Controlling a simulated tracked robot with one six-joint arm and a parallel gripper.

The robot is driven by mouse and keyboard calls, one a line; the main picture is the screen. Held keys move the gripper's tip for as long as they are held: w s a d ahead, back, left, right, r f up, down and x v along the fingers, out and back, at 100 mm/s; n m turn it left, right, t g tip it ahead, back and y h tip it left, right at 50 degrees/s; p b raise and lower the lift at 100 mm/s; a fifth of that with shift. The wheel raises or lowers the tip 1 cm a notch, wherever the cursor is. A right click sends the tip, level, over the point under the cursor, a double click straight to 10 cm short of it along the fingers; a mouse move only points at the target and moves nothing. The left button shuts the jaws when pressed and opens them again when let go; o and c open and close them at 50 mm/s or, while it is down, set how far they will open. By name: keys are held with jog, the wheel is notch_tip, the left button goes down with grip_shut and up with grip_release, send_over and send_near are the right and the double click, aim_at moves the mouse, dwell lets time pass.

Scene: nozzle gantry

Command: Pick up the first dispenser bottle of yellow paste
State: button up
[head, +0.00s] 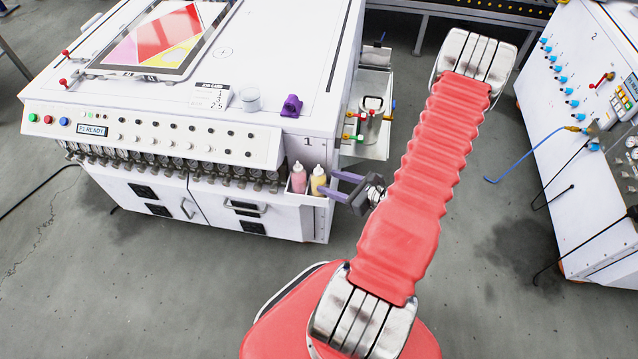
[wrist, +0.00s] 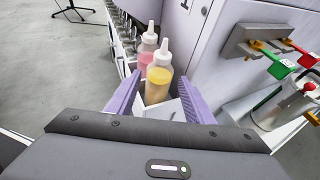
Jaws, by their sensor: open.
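The bottle of yellow paste (head: 318,181) stands upright in a small white holder (head: 306,199) on the corner of the white machine, its white nozzle pointing up. A bottle of pink paste (head: 299,177) stands beside it on the left. In the wrist view the yellow bottle (wrist: 159,80) is nearer, with the pink bottle (wrist: 146,50) behind it. My gripper (head: 330,183) has its purple fingers apart. In the wrist view my gripper (wrist: 160,90) has one finger on each side of the yellow bottle. I cannot tell whether either finger touches it.
Valves with red and green handles (head: 357,127) stick out from the machine's side, and they also show in the wrist view (wrist: 283,69). A row of gauges (head: 170,166) runs along the machine's front. A second white machine (head: 585,120) stands at the right, with open floor between.

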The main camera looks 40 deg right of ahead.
aim_at(324, 180)
jog(key=shift+x, duration=1.7)
jog(key=shift+c, duration=0.2)
jog(key=c, duration=0.5)
jog(key=shift+r, duration=0.15)
notch_tip(324, 180, up, 28)
jog(key=shift+f, duration=0.1)
dwell(0.5)
